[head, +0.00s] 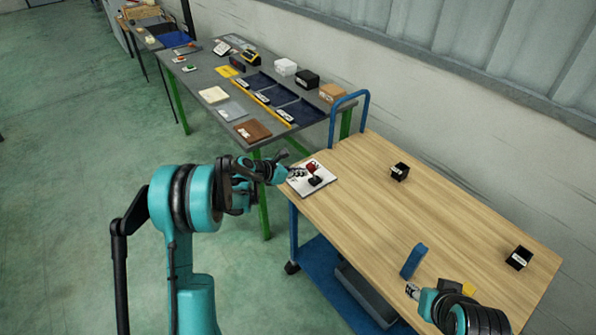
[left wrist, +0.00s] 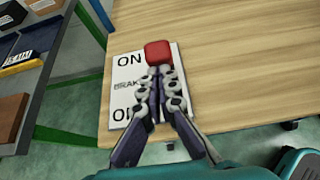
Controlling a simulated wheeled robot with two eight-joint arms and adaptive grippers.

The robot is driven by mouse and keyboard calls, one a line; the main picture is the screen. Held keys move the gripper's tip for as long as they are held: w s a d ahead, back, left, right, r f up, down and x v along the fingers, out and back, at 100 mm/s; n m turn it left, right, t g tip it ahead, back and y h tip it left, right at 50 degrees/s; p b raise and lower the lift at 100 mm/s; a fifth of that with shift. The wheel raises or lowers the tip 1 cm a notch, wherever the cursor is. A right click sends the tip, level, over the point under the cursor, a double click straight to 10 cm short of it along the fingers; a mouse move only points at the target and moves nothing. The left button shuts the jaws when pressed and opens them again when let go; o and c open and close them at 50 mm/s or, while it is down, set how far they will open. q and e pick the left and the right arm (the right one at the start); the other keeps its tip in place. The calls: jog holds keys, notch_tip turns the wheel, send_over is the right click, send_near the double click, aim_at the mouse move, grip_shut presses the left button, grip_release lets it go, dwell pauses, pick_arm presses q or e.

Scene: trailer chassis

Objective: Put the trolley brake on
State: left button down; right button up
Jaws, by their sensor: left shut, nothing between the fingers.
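The brake panel is a white plate (head: 325,187) on the near left corner of the wooden trolley top (head: 430,215). It also shows in the left wrist view (left wrist: 121,73), with "ON" at its far end, "BRAKE" in the middle and a partly hidden word at the near end. The brake lever's red knob (head: 311,167) stands beside the word "ON" in the left wrist view (left wrist: 158,52). My left gripper (left wrist: 160,72) is shut and empty, its fingertips right at the knob's near side; contact is unclear. My right gripper (head: 412,290) is over the trolley's near edge, its fingers too small to judge.
A blue upright piece (head: 414,260) stands close to my right gripper. Two black boxes (head: 400,172) (head: 519,257) and a yellow piece (head: 469,289) are on the trolley. A grey workbench (head: 220,95) with trays and boxes stands beyond it. The trolley's middle is clear.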

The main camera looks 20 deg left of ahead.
aim_at(311, 164)
pick_arm(q)
jog(key=w+d+r+g+y+p, duration=0.2)
jog(key=p, duration=0.1)
jog(key=shift+w+r+g+p, duration=0.2)
jog(key=shift+g+p, duration=0.15)
jog(key=shift+g, duration=0.05)
jog(key=shift+w+d+r+g+y+p, duration=0.15)
jog(key=shift+w+d+g+y+p, duration=0.3)
jog(key=shift+w+g+y+p, duration=0.2)
jog(key=shift+w+d+g+y, duration=0.25)
jog(key=shift+w+d+g, duration=0.1)
jog(key=shift+w, duration=0.15)
jog(key=shift+w+d+p, duration=0.4)
jog(key=shift+w+d, duration=0.2)
jog(key=shift+w, duration=0.2)
jog(key=shift+d, duration=0.1)
